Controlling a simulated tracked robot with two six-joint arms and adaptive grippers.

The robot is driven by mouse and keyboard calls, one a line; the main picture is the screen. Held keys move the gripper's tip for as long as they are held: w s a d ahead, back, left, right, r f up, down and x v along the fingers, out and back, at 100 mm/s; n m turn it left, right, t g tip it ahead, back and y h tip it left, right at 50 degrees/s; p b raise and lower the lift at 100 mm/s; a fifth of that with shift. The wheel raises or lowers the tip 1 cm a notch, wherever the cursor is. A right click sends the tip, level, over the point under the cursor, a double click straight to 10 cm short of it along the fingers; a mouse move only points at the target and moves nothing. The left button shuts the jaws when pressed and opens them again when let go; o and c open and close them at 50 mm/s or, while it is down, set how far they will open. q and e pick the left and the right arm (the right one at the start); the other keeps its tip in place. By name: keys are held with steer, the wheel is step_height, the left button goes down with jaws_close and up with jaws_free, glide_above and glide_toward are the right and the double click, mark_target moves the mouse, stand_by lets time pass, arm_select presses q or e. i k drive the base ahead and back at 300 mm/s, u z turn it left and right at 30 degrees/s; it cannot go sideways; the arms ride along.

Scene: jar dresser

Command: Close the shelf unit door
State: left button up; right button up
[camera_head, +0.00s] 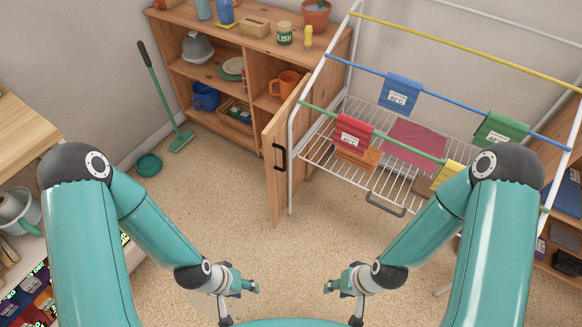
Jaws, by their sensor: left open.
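The wooden shelf unit (258,45) stands against the back wall, its front facing me. Its door (275,178) is hinged on the right side and stands open, swung out toward me. A dark handle (279,157) is on the door's face. The shelves show beside the door, and the door hides the lower right part. My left gripper (254,287) is open and empty, low in front of me and well short of the door. My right gripper (330,287) is also low and apart from the door; its fingers are too small to read.
A white drying rack (345,186) with coloured rods and cloths stands close to the right of the door. A green broom (161,94) and a teal bowl (149,165) are left of the unit. An orange mug (286,84) sits on a shelf. The floor (215,215) before the unit is clear.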

mark_target(274, 136)
steer(key=u, duration=0.05)
steer(key=i, duration=0.85)
steer(key=z, duration=0.2)
steer(key=k, duration=0.85)
steer(key=u, duration=0.15)
steer(key=i, duration=0.85)
steer(key=z, duration=0.2)
steer(key=k, duration=0.45)
steer(key=z, duration=0.25)
